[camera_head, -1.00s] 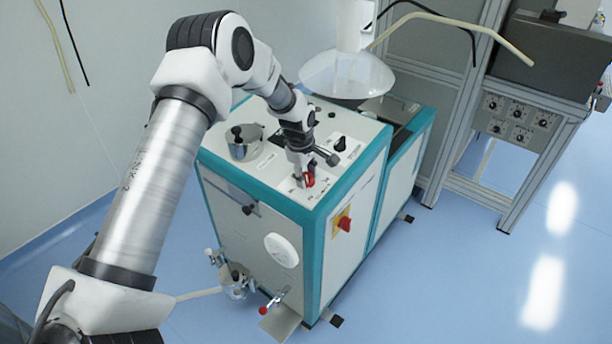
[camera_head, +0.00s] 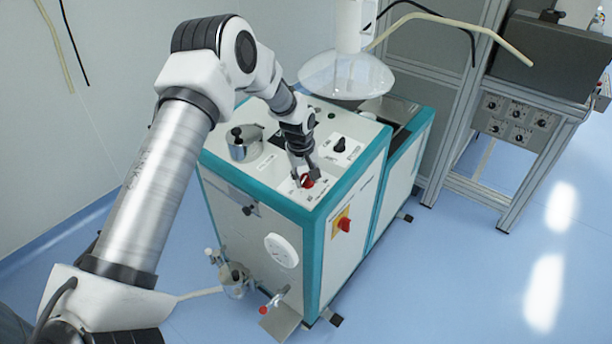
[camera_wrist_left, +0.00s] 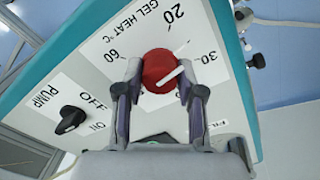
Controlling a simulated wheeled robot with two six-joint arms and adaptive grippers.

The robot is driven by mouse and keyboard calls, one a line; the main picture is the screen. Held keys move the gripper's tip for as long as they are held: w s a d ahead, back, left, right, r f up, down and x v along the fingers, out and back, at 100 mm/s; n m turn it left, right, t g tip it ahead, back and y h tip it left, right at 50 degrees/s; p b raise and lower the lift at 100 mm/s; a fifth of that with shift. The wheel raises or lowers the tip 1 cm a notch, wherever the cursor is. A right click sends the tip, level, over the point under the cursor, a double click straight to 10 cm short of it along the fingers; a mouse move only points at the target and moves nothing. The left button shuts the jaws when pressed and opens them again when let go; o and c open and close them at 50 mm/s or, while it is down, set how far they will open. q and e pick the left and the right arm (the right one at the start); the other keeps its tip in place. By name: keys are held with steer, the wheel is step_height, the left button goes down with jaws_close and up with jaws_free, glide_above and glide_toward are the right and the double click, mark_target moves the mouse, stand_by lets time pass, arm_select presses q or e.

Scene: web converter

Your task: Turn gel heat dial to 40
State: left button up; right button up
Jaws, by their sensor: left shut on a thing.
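The gel heat dial (camera_head: 307,181) is a round red knob on the white top panel of the teal-edged machine. The 20 and 60 marks also show; the 40 mark is not visible. My left gripper (camera_head: 303,177) reaches down from above to the dial. In the left wrist view the left gripper's fingers (camera_wrist_left: 158,75) are on opposite sides of the dial, shut on it. My right gripper is not in view.
A black pump switch (camera_wrist_left: 71,119) with OFF and ON labels is beside the dial. A metal pot (camera_head: 243,146) and another black knob (camera_head: 340,145) are on the machine top. A red-and-yellow switch (camera_head: 344,224) is on the side.

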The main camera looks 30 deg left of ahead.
mark_target(303, 181)
arm_select(q)
steer(key=m, duration=0.4)
steer(key=shift+s+f+m, duration=0.15)
steer(key=shift+f+m, duration=0.1)
steer(key=shift+m, duration=0.15)
steer(key=m+b, duration=0.1)
steer(key=m, duration=0.9)
steer(key=shift+m+b, duration=0.35)
steer(key=shift+m, duration=0.05)
steer(key=m, duration=0.4)
steer(key=shift+b, duration=0.3)
steer(key=shift+m, duration=0.3)
steer(key=o, duration=1.1)
steer(key=shift+d, duration=0.1)
steer(key=shift+o, duration=0.2)
steer(key=shift+w, duration=0.2)
steer(key=shift+r, duration=0.1)
step_height(303, 181, up, 12)
steer(key=s, duration=0.1)
steer(key=shift+s, duration=0.4)
